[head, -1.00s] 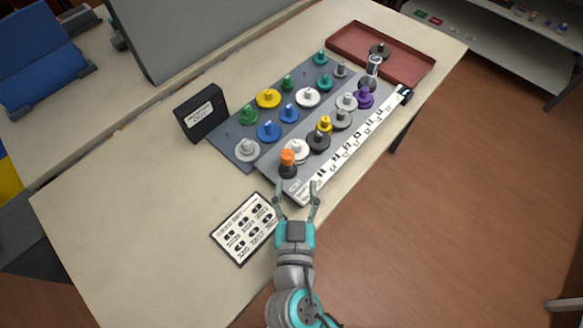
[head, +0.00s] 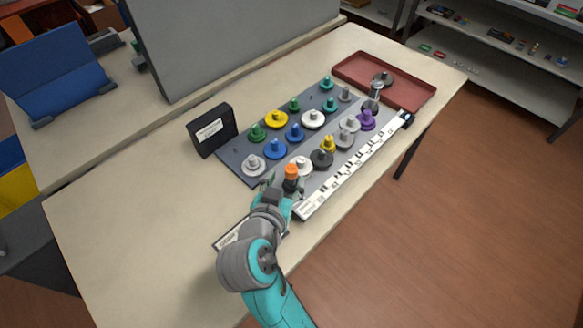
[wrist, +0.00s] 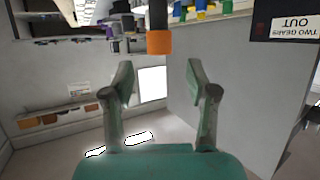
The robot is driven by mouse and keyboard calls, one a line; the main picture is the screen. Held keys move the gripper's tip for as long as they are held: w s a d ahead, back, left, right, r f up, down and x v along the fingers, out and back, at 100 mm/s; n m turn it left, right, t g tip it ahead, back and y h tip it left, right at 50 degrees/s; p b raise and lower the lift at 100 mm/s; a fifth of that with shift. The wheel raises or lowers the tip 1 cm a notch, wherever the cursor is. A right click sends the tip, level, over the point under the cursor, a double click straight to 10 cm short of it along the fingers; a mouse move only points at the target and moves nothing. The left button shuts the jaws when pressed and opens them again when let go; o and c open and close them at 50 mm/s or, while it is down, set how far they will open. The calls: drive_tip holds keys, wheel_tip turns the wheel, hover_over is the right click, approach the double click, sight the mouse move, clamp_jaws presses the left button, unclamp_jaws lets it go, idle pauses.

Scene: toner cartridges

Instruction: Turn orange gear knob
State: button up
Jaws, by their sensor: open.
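The orange gear knob (head: 291,171) stands upright on a dark post at the near end of the grey gear board (head: 232,166). In the wrist view the orange knob (wrist: 158,43) hangs from the top edge, as that picture is upside down. My gripper (head: 283,185) is at the near side of the knob in the head view. In the wrist view my gripper (wrist: 160,70) is open and empty. The knob lines up with the gap, just past the fingertips. I cannot tell the exact distance to it. The wrist partly hides the knob's base in the head view.
A black sign box (head: 212,131) is at left, a red tray (head: 410,88) at the far end. My arm partly covers a label card (head: 229,240). The table's near left is clear.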

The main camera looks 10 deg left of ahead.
sight(290, 171)
drive_tip(key=shift+x, duration=3.1)
clamp_jaws()
